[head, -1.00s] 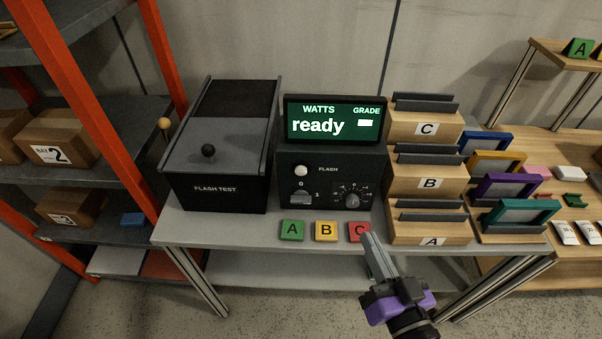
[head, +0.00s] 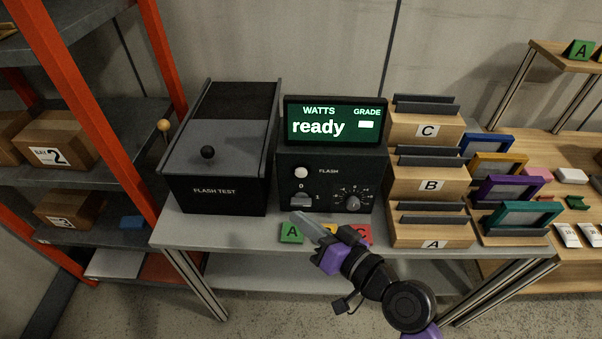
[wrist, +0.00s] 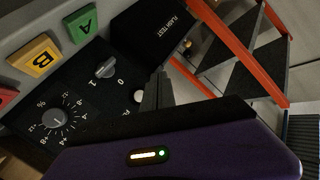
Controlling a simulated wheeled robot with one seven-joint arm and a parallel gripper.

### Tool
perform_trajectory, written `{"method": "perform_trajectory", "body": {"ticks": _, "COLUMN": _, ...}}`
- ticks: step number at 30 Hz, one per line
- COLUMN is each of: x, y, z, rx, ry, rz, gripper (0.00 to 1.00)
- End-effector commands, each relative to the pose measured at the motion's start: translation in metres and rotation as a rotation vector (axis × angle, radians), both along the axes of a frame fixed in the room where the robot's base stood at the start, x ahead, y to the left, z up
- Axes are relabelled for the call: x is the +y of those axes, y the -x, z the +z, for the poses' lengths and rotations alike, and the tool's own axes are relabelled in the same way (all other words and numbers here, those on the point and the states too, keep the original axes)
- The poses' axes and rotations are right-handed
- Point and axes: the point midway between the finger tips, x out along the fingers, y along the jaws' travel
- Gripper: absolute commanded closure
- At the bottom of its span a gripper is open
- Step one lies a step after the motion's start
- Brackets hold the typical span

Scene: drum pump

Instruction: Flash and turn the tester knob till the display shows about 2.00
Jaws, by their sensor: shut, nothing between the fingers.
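The tester (head: 330,178) is a black box on the grey bench with a green display (head: 333,124) reading "ready" under WATTS, with a white bar under GRADE. Its white FLASH button (head: 301,172) is at the upper left of the panel, above a 0/1 switch (head: 301,197). The round dial knob (head: 353,202) is at the right; the knob also shows in the wrist view (wrist: 55,118), ringed by numbers. My gripper (head: 297,217) is shut and empty, its tip just in front of the panel, below the switch. In the wrist view the fingers (wrist: 160,88) appear near the white button (wrist: 138,96).
Green A (head: 291,233), yellow B and red C tiles lie on the bench's front edge, partly behind my gripper. The FLASH TEST box (head: 215,195) stands left of the tester. Wooden holders (head: 428,183) stand close on the right.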

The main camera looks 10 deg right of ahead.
Motion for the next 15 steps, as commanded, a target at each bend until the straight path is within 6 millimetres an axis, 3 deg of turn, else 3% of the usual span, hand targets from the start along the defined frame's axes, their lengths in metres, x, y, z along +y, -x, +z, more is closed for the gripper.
{"method": "perform_trajectory", "body": {"ticks": 8, "x": -0.003, "y": -0.01, "z": 0.0, "rx": 0.0, "ry": 0.0, "rz": -0.001, "gripper": 1.0}}
{"method": "perform_trajectory", "body": {"ticks": 15, "x": -0.011, "y": -0.039, "z": 0.001, "rx": -0.002, "ry": -0.001, "rz": -0.004, "gripper": 1.0}}
